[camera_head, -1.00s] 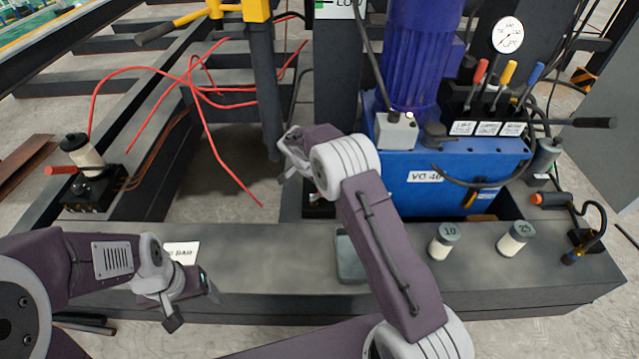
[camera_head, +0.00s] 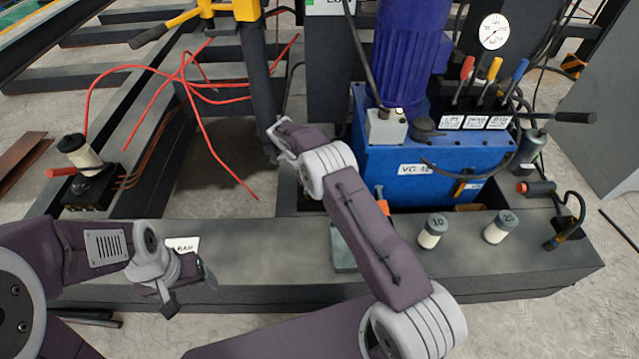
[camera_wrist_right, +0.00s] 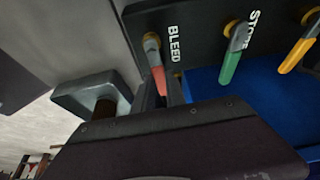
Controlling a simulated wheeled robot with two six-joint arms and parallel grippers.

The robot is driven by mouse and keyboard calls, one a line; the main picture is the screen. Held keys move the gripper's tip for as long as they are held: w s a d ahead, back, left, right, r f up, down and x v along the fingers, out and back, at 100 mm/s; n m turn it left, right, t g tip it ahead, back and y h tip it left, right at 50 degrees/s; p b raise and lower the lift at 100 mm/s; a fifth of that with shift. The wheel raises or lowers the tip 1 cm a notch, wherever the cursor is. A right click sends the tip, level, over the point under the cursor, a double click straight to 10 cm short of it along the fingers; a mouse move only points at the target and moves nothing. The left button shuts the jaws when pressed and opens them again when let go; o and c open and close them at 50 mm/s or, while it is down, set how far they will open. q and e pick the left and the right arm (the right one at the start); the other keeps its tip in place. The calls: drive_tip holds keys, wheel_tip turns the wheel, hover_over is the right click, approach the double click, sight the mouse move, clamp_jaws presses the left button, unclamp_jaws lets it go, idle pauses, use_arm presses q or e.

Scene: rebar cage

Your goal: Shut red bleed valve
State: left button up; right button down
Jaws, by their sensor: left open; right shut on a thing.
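The red bleed valve handle (camera_wrist_right: 157,77) sits under the label BLEED on a dark panel in the right wrist view. It points down the picture, its lower end between the fingers of my right gripper (camera_wrist_right: 160,98), which is shut on it. In the head view my right gripper (camera_head: 280,140) is left of the blue power unit, and my arm hides the valve panel. My left gripper (camera_head: 185,287) is open and empty over the front left of the dark bench, by a white label.
Beside the bleed handle are a green handle (camera_wrist_right: 234,56) marked STORE and a yellow handle (camera_wrist_right: 297,50). The blue unit (camera_head: 440,165) carries red, yellow and blue levers. Jars marked 10 (camera_head: 431,233) and 25 (camera_head: 499,228) stand on the bench. Red hoses (camera_head: 195,110) lie at left.

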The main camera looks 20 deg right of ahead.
drive_tip(key=shift+s+a+m, duration=0.1)
drive_tip(key=shift+s+m, duration=0.05)
drive_tip(key=shift+m, duration=0.15)
idle(0.4)
drive_tip(key=c, duration=1.4)
unclamp_jaws()
drive_tip(key=shift+o, duration=0.2)
drive_tip(key=p+v, duration=0.4)
drive_tip(key=v, duration=0.5)
drive_tip(key=shift+p, duration=0.4)
